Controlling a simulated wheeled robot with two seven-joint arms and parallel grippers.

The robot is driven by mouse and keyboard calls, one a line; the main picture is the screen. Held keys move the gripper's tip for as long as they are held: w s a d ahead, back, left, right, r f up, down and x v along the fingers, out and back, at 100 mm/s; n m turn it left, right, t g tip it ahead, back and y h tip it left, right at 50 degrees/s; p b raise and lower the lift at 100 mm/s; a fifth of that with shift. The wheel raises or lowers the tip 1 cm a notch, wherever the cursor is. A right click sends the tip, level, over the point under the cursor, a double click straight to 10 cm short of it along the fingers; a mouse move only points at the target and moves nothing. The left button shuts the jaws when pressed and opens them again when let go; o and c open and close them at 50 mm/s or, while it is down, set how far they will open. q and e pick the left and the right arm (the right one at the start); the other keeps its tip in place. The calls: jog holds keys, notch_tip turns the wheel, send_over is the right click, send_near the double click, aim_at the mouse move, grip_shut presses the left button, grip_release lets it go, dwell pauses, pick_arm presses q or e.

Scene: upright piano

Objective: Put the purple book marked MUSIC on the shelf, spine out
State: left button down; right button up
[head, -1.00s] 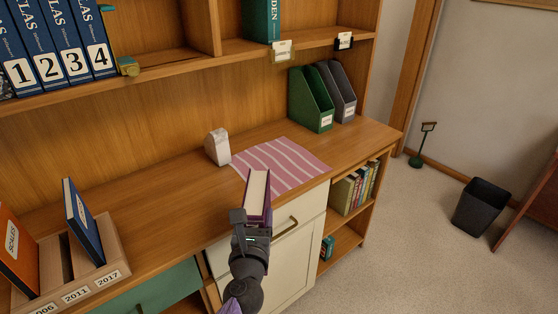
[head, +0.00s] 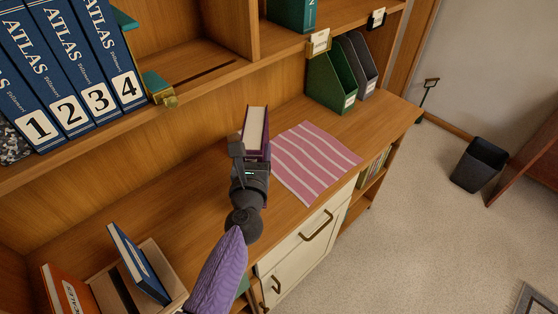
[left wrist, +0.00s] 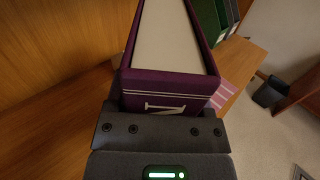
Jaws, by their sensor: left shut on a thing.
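My left gripper (head: 250,158) is shut on a purple book (head: 255,130) and holds it above the desk top, to the left of the striped cloth. The book's cream page block faces up. In the left wrist view the purple book (left wrist: 170,84) shows its pages on top and a purple cover side toward me with one large pale letter; the rest of the lettering is hidden by the gripper (left wrist: 165,130). The shelf (head: 190,75) runs above the desk, with a bare compartment right of the blue ATLAS volumes (head: 70,70). My right gripper is not in view.
A brass-and-green piece (head: 158,88) sits at the shelf edge beside volume 4. A green book (head: 292,12) stands further right on the shelf. Green and grey file holders (head: 332,80) stand on the desk behind the striped cloth (head: 312,160). A wooden rack (head: 150,265) with a blue book is at lower left.

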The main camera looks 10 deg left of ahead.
pick_arm(q)
jog(key=f+b, duration=0.3)
jog(key=f, duration=0.2)
jog(key=f+b, duration=0.4)
jog(key=shift+s+d+f, duration=0.15)
jog(key=shift+d+f, duration=0.05)
jog(key=shift+f, duration=0.2)
jog(key=shift+r, duration=0.2)
jog(key=shift+f, duration=0.2)
grip_release()
jog(key=shift+s+r, duration=0.2)
jog(key=s+d, duration=0.1)
jog(key=s, duration=1)
jog(key=shift+s+d+p, duration=0.25)
jog(key=shift+s+p, duration=0.05)
jog(key=shift+p, duration=0.1)
